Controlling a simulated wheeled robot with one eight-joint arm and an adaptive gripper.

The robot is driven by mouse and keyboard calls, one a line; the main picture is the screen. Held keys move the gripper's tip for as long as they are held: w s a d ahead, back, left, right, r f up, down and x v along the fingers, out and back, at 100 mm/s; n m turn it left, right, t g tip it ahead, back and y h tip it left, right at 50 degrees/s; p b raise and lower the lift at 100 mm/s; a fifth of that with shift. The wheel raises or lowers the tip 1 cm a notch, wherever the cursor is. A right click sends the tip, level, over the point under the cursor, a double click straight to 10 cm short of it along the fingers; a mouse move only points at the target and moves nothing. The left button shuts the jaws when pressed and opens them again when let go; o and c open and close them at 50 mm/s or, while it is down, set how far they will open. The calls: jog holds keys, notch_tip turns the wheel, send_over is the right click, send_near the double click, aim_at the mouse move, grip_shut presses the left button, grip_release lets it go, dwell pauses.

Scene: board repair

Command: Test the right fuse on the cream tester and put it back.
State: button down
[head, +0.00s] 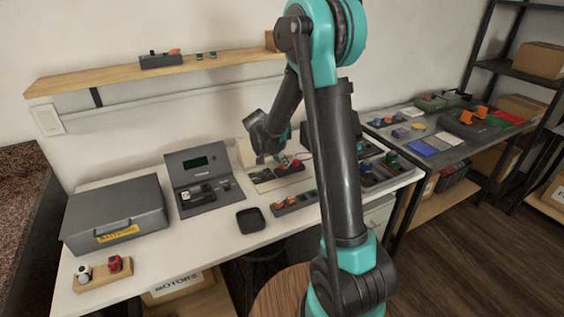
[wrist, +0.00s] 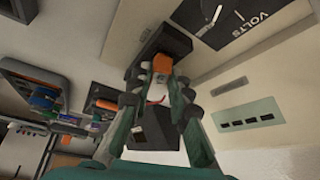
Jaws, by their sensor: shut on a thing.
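The cream tester (head: 244,153) stands at the back of the white bench, partly behind my arm. In the wrist view its cream face (wrist: 240,65) shows a dial panel marked VOLTS and a small pale panel with dark slots. My gripper (wrist: 163,75) is shut on an orange-topped fuse (wrist: 162,62). The fuse is at a dark socket block (wrist: 155,42) on the tester; whether it is fully seated I cannot tell. In the head view my gripper (head: 282,162) is low over the tester's base. A dark fuse holder (head: 293,204) with orange-topped pieces lies in front of the tester.
A grey case labelled BATTERIES (head: 115,208) and a grey device with a screen (head: 200,175) stand to the left. A small black tray (head: 251,219) lies in front. Dark bins with coloured parts (head: 375,177) are right of my arm. Bench front between the wooden holder (head: 100,279) and tray is clear.

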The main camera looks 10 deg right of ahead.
jog(key=shift+f, duration=0.3)
dwell(0.4)
jog(key=c, duration=1.3)
grip_release()
jog(key=shift+c, duration=0.2)
jog(key=shift+o, duration=0.2)
jog(key=shift+o, duration=1.2)
jog(key=shift+r, duration=0.8)
jog(key=shift+r, duration=0.3)
jog(key=shift+r, duration=0.5)
